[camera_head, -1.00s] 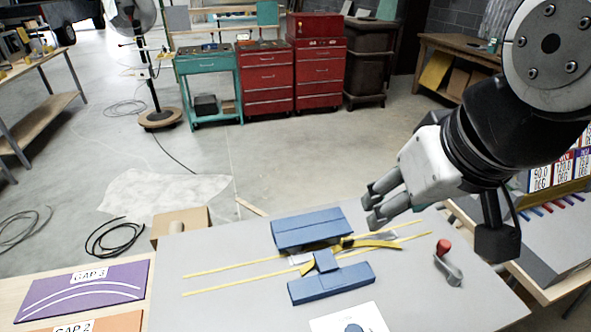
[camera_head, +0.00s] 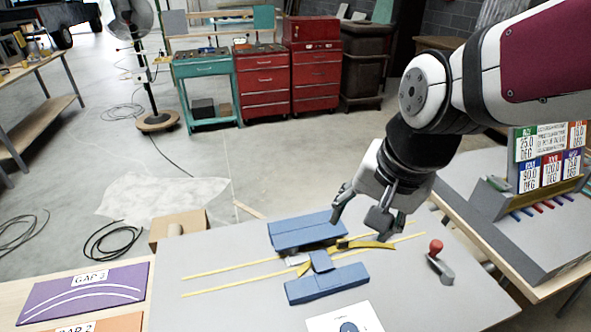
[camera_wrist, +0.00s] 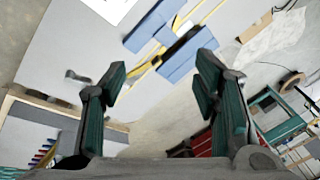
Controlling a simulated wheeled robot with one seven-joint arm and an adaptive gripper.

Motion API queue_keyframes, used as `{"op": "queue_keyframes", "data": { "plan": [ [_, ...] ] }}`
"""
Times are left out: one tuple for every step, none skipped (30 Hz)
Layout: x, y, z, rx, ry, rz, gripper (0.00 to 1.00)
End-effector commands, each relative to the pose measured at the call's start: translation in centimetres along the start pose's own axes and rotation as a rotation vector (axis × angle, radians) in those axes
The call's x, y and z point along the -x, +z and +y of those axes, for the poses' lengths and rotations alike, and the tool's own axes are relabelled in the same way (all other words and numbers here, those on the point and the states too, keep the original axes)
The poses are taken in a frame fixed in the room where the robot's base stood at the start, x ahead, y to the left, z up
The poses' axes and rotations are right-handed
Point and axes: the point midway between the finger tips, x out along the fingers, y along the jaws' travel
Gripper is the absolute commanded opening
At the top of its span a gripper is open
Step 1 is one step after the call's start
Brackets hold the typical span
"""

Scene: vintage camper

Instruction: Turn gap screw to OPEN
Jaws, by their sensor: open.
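A white card (camera_head: 345,318) with a round blue part (camera_head: 349,327) lies at the near edge of the grey table, cut off by the frame. A small grey lever with a red knob (camera_head: 436,247) stands on the right of the table. I cannot tell for sure which of these is the gap screw, and no OPEN mark is readable. Two blue blocks (camera_head: 326,284) with yellow strips between them lie mid-table. My gripper (camera_head: 359,224) hangs above the table, right of the far block, open and empty. In the wrist view its spread fingers (camera_wrist: 162,68) hold nothing.
A purple GAP 3 board (camera_head: 85,293) and an orange GAP 2 board lie at left. A rack with angle cards (camera_head: 548,160) stands on the right bench. The grey table's right part is mostly clear around the lever.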

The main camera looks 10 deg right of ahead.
Motion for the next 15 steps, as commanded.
{"op": "queue_keyframes", "data": {
  "plan": [
    [-1.2,0.2,0.2,-0.100,0.023,-0.032,0.55],
    [-2.0,0.2,0.3,-0.167,0.034,-0.044,0.55],
    [-3.0,0.3,0.4,-0.255,0.049,-0.059,0.55],
    [-3.8,0.4,0.5,-0.322,0.063,-0.070,0.55],
    [-4.5,0.4,0.7,-0.389,0.077,-0.079,0.55],
    [-5.6,0.6,0.9,-0.477,0.098,-0.090,0.55],
    [-6.4,0.8,1.1,-0.544,0.115,-0.097,0.55],
    [-7.1,0.9,1.3,-0.612,0.132,-0.101,0.55],
    [-8.2,1.1,1.7,-0.700,0.157,-0.106,0.55],
    [-8.9,1.3,2.0,-0.766,0.176,-0.108,0.55],
    [-9.7,1.6,2.4,-0.834,0.196,-0.108,0.55],
    [-10.7,1.9,2.9,-0.920,0.224,-0.107,0.55],
    [-11.4,2.1,3.2,-0.983,0.244,-0.103,0.55],
    [-12.1,2.4,3.6,-1.044,0.264,-0.099,0.55],
    [-12.9,2.7,4.2,-1.121,0.288,-0.091,0.55]
  ]
}}
